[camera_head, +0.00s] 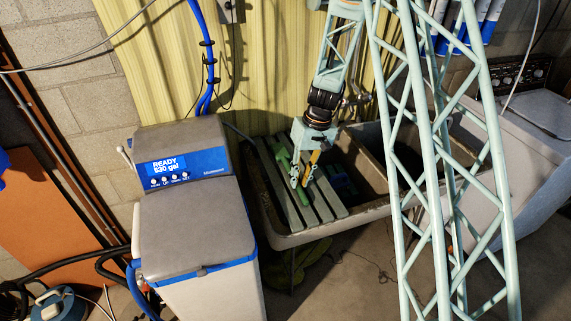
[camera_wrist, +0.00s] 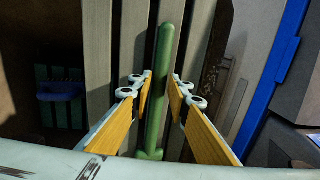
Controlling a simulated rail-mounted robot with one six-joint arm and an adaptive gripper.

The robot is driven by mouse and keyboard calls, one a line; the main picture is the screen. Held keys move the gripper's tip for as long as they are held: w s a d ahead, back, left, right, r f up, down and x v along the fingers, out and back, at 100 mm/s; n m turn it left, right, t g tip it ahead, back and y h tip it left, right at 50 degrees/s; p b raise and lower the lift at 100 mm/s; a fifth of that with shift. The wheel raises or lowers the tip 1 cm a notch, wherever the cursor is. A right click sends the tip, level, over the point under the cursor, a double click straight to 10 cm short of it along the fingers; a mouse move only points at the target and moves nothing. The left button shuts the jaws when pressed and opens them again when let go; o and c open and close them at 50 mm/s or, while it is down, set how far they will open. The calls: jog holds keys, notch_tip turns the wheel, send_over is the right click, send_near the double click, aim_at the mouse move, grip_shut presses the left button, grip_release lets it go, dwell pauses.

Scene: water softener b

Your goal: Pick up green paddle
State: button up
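The green paddle (camera_head: 282,159) lies on the grey slatted board (camera_head: 325,208) over the left part of the sink, partly hidden by my gripper in the head view. In the wrist view the green paddle (camera_wrist: 161,85) runs lengthwise up the middle of the picture, its rounded end pointing up and a wider part at the bottom. My gripper (camera_head: 301,182) is just above the slats. In the wrist view my gripper (camera_wrist: 161,90) is open, with one yellow-padded finger on each side of the paddle. Gaps show between the pads and the paddle, so it is not held.
The stone sink (camera_head: 375,207) surrounds the slats, and its open basin shows a blue-green object (camera_head: 342,182). The water softener (camera_head: 190,205) stands close on the left, reading "READY 530 gal". A yellow corrugated wall (camera_head: 270,60) is behind.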

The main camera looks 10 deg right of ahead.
jog(key=shift+a+f, duration=0.15)
jog(key=shift+f, duration=0.5)
jog(key=shift+c, duration=0.9)
jog(key=c, duration=0.3)
jog(key=shift+r, duration=0.2)
jog(key=shift+c, duration=0.2)
jog(key=shift+r, duration=1.55)
jog(key=s, duration=0.5)
jog(key=s+d+r+b, duration=0.1)
jog(key=s, duration=1)
jog(key=shift+d+r, duration=0.15)
jog(key=shift+r, duration=0.1)
jog(key=shift+w, duration=0.1)
